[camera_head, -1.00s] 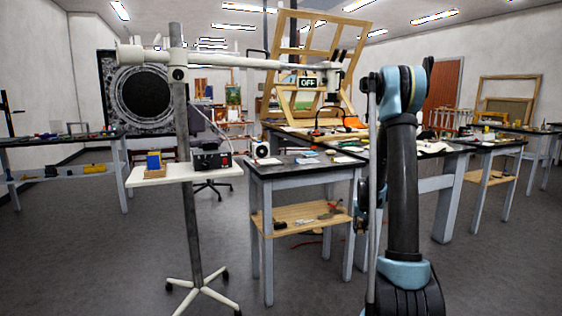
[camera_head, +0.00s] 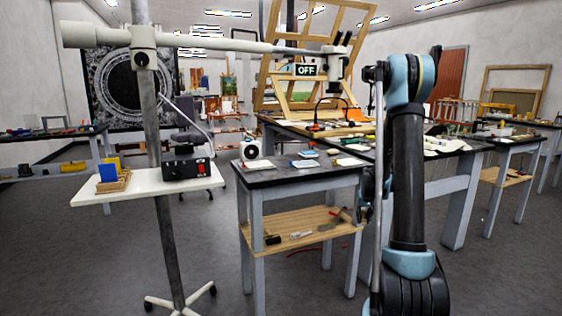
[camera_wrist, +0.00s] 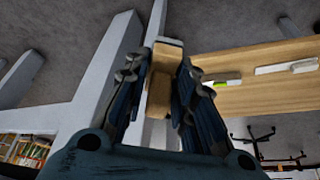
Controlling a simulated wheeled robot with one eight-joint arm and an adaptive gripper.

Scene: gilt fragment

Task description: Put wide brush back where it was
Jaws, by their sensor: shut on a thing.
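My gripper (camera_wrist: 161,68) is shut on the wide brush (camera_wrist: 160,92) in the wrist view. The brush shows as a tan and brown wooden block between the two dark fingers; its bristles cannot be made out. In the head view my arm stands upright at the right, and the gripper and brush cannot be made out there. The brush is held clear of any surface, with grey floor and pale table legs beyond it.
A dark-topped table (camera_head: 290,176) with papers has a wooden lower shelf (camera_head: 297,229) holding tools. A wheeled stand (camera_head: 160,170) with a long boom and white tray (camera_head: 138,187) stands at left. A larger workbench (camera_head: 420,148) lies behind my arm. Floor at lower left is open.

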